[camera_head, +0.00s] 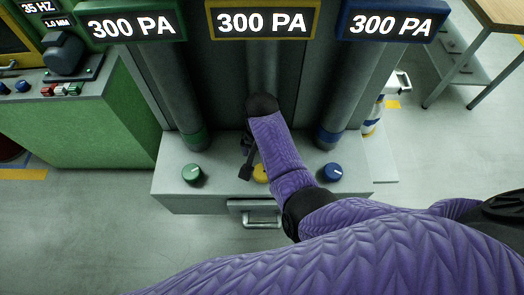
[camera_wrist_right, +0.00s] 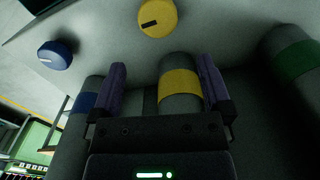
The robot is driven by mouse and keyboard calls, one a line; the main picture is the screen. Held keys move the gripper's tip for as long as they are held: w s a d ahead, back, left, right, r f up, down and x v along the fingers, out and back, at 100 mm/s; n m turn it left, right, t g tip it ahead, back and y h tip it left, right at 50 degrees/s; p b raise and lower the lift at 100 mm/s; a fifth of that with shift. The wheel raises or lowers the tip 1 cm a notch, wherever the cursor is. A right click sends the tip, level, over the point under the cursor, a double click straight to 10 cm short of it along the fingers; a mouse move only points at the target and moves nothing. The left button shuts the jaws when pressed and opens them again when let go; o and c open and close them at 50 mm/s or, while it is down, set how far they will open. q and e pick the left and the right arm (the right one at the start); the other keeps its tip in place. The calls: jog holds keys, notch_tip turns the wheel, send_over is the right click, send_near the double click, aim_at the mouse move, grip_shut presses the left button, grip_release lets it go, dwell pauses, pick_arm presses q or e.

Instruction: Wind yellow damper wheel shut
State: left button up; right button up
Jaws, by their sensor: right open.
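The yellow damper wheel (camera_head: 260,174) sits between a green and a blue knob on the grey ledge, partly hidden by my right arm in the head view. The wrist view shows it as a round yellow knob (camera_wrist_right: 157,18) with a dark mark on its face. My right gripper (camera_head: 248,160) is close to the wheel. In the wrist view its fingers (camera_wrist_right: 159,64) are spread, with the wheel beyond their tips and nothing gripped. The yellow-framed display (camera_head: 262,22) reads 300 PA. My left gripper is not in view.
The green knob (camera_head: 192,174) and blue knob (camera_head: 332,173) flank the wheel. The yellow-banded pipe (camera_wrist_right: 181,90) shows between my fingers. A drawer handle (camera_head: 262,219) projects below the ledge. A green cabinet (camera_head: 85,130) stands left; a table (camera_head: 500,12) stands at upper right.

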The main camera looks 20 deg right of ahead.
aim_at(262, 172)
jog(key=f+b, duration=0.1)
jog(key=f, duration=0.2)
jog(key=f+b, duration=0.2)
jog(key=f, duration=0.1)
jog(key=f+b, duration=0.1)
jog(key=f, duration=0.2)
jog(key=shift+s+f, duration=0.25)
jog(key=shift+s, duration=0.15)
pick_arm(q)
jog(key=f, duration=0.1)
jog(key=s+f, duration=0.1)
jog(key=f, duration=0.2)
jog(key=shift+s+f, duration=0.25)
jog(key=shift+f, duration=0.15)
pick_arm(e)
jog(key=shift+c, duration=0.5)
jog(key=c, duration=1)
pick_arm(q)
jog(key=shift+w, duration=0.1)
